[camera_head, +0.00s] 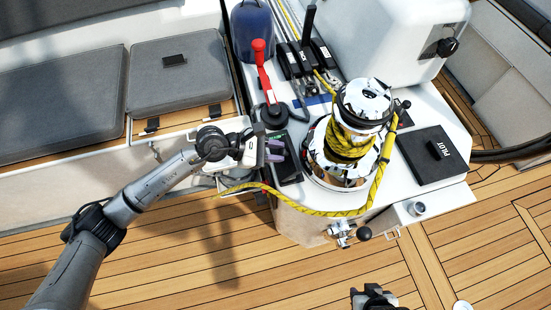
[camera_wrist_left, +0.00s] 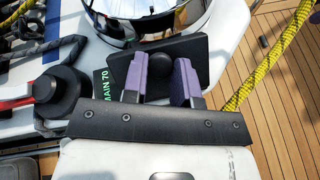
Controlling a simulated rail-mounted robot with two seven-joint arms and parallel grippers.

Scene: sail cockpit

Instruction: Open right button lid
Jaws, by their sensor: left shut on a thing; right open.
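A small black lid (camera_wrist_left: 190,45) with a round black knob (camera_wrist_left: 158,62) lies beside the chrome winch in the left wrist view. My left gripper (camera_wrist_left: 163,70) has its two purple fingers on either side of this knob and is shut on it. The lid looks tilted against the dark panel (camera_wrist_left: 104,92) marked "MAIN 70", but how far it is raised is unclear. In the head view my left gripper (camera_head: 275,150) is at the left edge of the console, over the dark panel (camera_head: 290,172). My right gripper (camera_head: 373,297) is open and empty at the bottom edge, over the deck.
The winch (camera_head: 345,150), wrapped in yellow rope (camera_head: 290,203), stands right of my left gripper. A red-handled lever (camera_head: 263,75) rises behind it. A black "PILOT" hatch (camera_head: 425,165) lies to the right. The wooden deck (camera_head: 190,250) in front is clear.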

